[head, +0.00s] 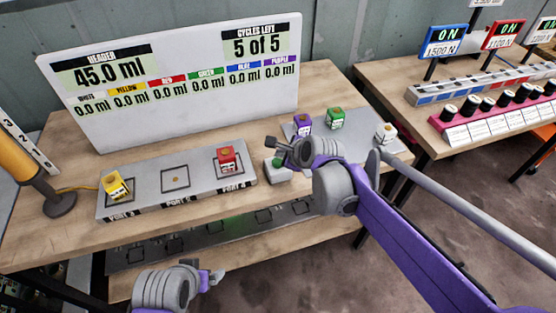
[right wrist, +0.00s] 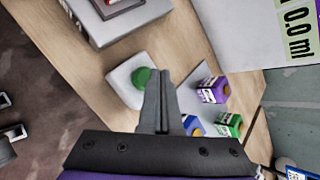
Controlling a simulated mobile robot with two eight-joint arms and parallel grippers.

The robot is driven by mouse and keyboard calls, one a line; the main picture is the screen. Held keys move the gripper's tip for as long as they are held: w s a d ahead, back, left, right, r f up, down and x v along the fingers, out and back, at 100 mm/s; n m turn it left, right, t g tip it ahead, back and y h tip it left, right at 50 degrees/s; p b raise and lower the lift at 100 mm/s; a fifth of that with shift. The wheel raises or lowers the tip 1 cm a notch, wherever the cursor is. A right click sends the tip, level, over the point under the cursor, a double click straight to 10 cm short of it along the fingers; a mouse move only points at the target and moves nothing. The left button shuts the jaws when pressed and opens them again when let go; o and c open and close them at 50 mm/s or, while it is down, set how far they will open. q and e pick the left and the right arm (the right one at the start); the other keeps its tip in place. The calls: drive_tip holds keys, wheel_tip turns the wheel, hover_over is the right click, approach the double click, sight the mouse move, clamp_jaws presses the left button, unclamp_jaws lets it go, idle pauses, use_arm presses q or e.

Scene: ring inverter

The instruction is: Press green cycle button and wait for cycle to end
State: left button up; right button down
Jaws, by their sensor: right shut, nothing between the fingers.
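The green cycle button (right wrist: 142,78) sits on a pale box (right wrist: 122,82) on the table, seen in the right wrist view. In the head view the box (head: 275,172) is partly hidden by my right gripper (head: 276,145). That gripper is shut and empty, and its fingers (right wrist: 158,100) are over the box, beside the button in the wrist picture. I cannot tell if they touch it.
A grey port tray holds a yellow container (head: 115,186) at left and a red one (head: 226,158) at right; its middle port is empty. Purple (head: 303,124), green (head: 335,118) and white (head: 385,134) containers stand on the right plate. A blue container (right wrist: 192,125) shows in the wrist view.

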drive_tip(key=shift+f, duration=0.4)
drive_tip(key=shift+f+b, duration=0.5)
idle(0.6)
drive_tip(key=shift+r, duration=0.1)
drive_tip(key=shift+r+p, duration=0.75)
drive_tip(key=shift+r, duration=0.05)
drive_tip(key=shift+r+p, duration=1.85)
drive_tip(key=shift+r, duration=0.75)
drive_tip(key=shift+f, duration=0.1)
